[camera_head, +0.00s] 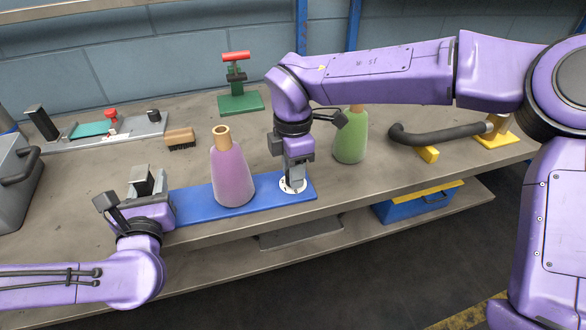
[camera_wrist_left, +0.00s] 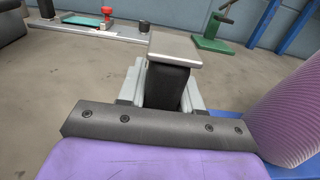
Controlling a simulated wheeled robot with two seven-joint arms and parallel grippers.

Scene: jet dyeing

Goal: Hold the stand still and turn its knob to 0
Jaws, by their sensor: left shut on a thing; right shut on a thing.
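The stand is a long blue base (camera_head: 262,192) along the bench's front, with a white dial (camera_head: 291,186) near its right end. At its left end, my left gripper (camera_head: 148,185) is shut on a dark upright post with a flat grey cap (camera_head: 143,174). In the left wrist view the post (camera_wrist_left: 168,84) stands between the left fingers (camera_wrist_left: 160,92). My right gripper (camera_head: 294,174) points straight down over the dial, shut on the knob there. The fingers hide the knob, and the dial marks are too small to read.
A purple yarn cone (camera_head: 232,176) stands on the blue base between my grippers. A green cone (camera_head: 351,138) stands behind to the right. A brush (camera_head: 180,138), a green stand with a red handle (camera_head: 238,90) and a dark curved pipe (camera_head: 440,135) lie further off.

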